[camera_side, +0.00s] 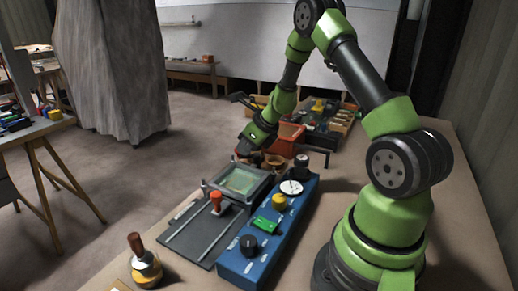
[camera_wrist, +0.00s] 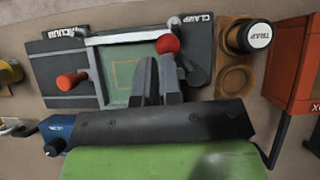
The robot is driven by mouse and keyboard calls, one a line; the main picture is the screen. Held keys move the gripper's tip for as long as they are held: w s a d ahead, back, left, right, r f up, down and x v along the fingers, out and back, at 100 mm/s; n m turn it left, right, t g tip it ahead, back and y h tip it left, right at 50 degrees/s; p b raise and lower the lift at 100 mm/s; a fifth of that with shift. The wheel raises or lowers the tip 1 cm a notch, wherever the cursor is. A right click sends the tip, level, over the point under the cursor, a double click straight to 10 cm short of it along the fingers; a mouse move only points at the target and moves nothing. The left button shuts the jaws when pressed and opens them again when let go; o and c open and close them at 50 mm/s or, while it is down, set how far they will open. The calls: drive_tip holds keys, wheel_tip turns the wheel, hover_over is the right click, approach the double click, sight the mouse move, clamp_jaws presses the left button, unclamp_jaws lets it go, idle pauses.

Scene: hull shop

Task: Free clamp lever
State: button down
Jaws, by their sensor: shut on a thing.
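The clamp lever ends in a red ball knob (camera_wrist: 168,44), beside a dark plate lettered CLAMP (camera_wrist: 199,36) in the wrist view. My gripper (camera_wrist: 158,62) is shut on the lever just below the knob; the fingers hide most of its stem. In the side view my gripper (camera_side: 243,150) is down at the far left corner of the framed glass panel (camera_side: 240,181), where the lever is hard to make out. An orange-red handle (camera_wrist: 72,80) stands at the plate lettered VACUUM (camera_wrist: 66,33); it also shows in the side view (camera_side: 215,197).
A blue control box (camera_side: 262,245) with knobs and a gauge stands right of the fixture. A wooden-handled tool (camera_side: 144,261) stands at the near left.

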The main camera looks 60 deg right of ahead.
drive_tip(key=shift+w+f, duration=0.1)
drive_tip(key=shift+w, duration=0.55)
drive_tip(key=shift+w+d, duration=0.25)
drive_tip(key=shift+w, duration=0.05)
drive_tip(key=shift+w+d, duration=0.1)
drive_tip(key=shift+w, duration=0.05)
idle(0.4)
drive_tip(key=s+a+r, duration=0.5)
drive_tip(key=s+r, duration=0.2)
drive_tip(key=r, duration=0.2)
drive_tip(key=shift+s+a+r, duration=0.25)
drive_tip(key=shift+a+r, duration=0.1)
drive_tip(key=shift+r, duration=0.05)
